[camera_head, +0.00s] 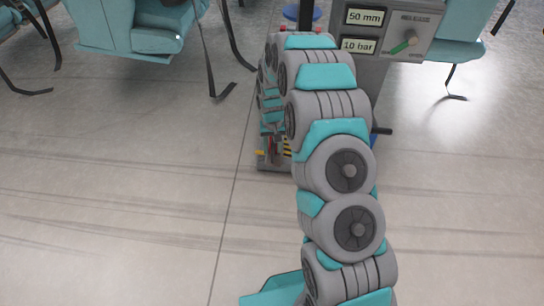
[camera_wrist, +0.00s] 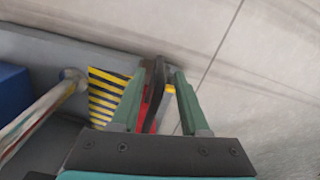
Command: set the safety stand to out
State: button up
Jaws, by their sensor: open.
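In the wrist view, my gripper (camera_wrist: 160,85) is open, with its two green fingers on either side of a dark upright piece (camera_wrist: 153,75) with a red part (camera_wrist: 149,105) beside it. This looks like a lever, perhaps the safety stand's; I cannot tell its setting or whether a finger touches it. A yellow-and-black striped plate (camera_wrist: 104,95) lies just left of the fingers, and a small yellow piece (camera_wrist: 169,89) shows at the right finger.
A grey panel (camera_head: 398,62) at the upper right carries the readouts "50 mm" (camera_head: 365,17) and "10 bar" (camera_head: 359,45) and a green-pointer dial (camera_head: 405,43). Teal train seats (camera_head: 130,35) hang at the top. A metal rod (camera_wrist: 35,120) and blue block (camera_wrist: 12,90) stand left of the fingers.

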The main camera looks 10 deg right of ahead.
aim_at(272, 161)
notch_tip(272, 161, down, 5)
jog(key=shift+r, duration=0.1)
grip_shut()
dwell(0.4)
dwell(1.1)
